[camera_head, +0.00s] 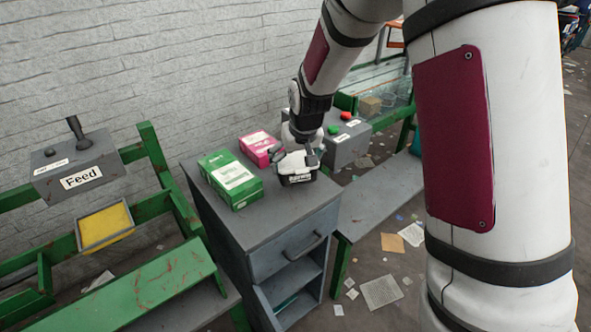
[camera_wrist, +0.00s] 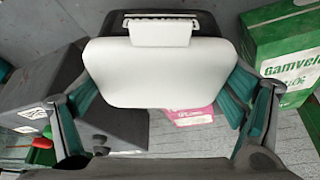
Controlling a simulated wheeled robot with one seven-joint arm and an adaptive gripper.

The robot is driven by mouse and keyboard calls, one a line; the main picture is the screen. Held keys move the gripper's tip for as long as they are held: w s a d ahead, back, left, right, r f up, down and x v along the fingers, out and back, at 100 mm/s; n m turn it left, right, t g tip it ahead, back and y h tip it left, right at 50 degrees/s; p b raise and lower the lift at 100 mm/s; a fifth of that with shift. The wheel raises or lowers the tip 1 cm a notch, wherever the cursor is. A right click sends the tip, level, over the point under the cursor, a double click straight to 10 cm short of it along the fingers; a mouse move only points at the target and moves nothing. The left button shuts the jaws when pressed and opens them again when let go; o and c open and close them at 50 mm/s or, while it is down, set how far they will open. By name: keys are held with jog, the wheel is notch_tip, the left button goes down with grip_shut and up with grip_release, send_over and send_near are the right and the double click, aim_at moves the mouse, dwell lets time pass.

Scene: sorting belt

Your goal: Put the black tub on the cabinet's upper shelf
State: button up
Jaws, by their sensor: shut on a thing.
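The black tub (camera_head: 298,178) has a white lid and shows at the right part of the grey cabinet's (camera_head: 265,227) top. My gripper (camera_head: 294,158) comes down over the tub from above and is shut on it. In the wrist view the tub's white lid (camera_wrist: 155,70) fills the middle between the two teal-padded fingers, with a strip of its black side above. I cannot tell whether the tub touches the top. The cabinet has a handled drawer, and below it an open front with an upper shelf (camera_head: 293,279) and a lower space, partly cut off.
A green box (camera_head: 231,180) and a pink box (camera_head: 259,149) stand on the cabinet top, close to the tub. A grey button box (camera_head: 349,142) is behind at the right. Green-framed benches flank the cabinet; a "Feed" lever box (camera_head: 80,168) is at left.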

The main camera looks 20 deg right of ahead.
jog(key=shift+w+f, duration=0.25)
jog(key=shift+f, duration=1.5)
jog(key=shift+f, duration=0.2)
jog(key=o, duration=0.7)
